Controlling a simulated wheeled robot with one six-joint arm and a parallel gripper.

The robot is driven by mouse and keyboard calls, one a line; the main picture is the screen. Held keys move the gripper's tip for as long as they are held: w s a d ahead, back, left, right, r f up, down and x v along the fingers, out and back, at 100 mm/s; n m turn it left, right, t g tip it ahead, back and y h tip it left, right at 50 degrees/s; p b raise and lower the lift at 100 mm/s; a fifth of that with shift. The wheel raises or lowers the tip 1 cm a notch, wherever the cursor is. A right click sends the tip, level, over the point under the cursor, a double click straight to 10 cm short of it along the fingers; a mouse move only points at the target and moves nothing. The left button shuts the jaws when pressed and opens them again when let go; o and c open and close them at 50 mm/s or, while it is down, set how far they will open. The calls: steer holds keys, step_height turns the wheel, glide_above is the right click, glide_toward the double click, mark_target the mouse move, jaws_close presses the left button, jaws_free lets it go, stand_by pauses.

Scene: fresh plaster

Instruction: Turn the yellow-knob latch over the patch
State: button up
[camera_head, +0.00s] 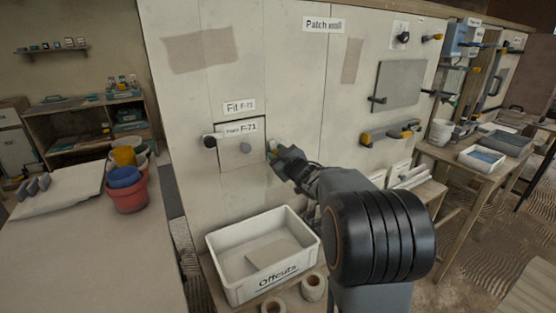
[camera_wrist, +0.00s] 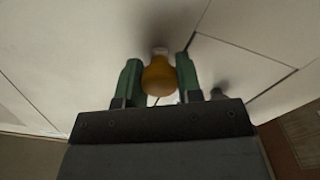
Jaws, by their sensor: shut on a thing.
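The patch (camera_head: 236,153), a pale square labelled F-71, sits in the wall opening under a "Fit F-71" label. A round grey knob (camera_head: 246,147) is on its face. A black-knobbed latch (camera_head: 210,141) is at its left edge. My gripper (camera_head: 274,154) is at the patch's right edge. In the wrist view, the green fingers of my gripper (camera_wrist: 158,80) are shut on the yellow knob (camera_wrist: 158,78), one finger on each side. The latch's arm is mostly hidden behind the knob and gripper, so I cannot tell its angle.
A white Offcuts bin (camera_head: 228,276) stands below the patch, with two rolls (camera_head: 313,287) in front. A yellow-ended level (camera_head: 390,132) and a grey panel (camera_head: 399,82) are on the wall to the right. Red and blue buckets (camera_head: 130,195) stand at left.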

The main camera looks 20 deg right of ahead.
steer(key=n+b, duration=0.2)
steer(key=n, duration=0.1)
steer(key=n+b, duration=0.1)
steer(key=shift+f+n+b, duration=0.25)
steer(key=shift+n+b, duration=0.05)
steer(key=shift+b, duration=0.1)
steer(key=n+b, duration=0.2)
steer(key=n, duration=0.1)
steer(key=shift+n+b, duration=0.35)
steer(key=shift+n, duration=0.05)
steer(key=n+b, duration=0.2)
steer(key=n, duration=0.1)
steer(key=shift+r+n+b, duration=0.15)
steer(key=shift+n+b, duration=0.95)
steer(key=shift+n, duration=0.9)
steer(key=o, duration=0.9)
steer(key=shift+o, duration=0.2)
steer(key=shift+s, duration=0.1)
steer(key=s+d+p, duration=0.1)
steer(key=s, duration=1.2)
steer(key=shift+s+d+p, duration=0.25)
steer(key=shift+s+p, duration=0.05)
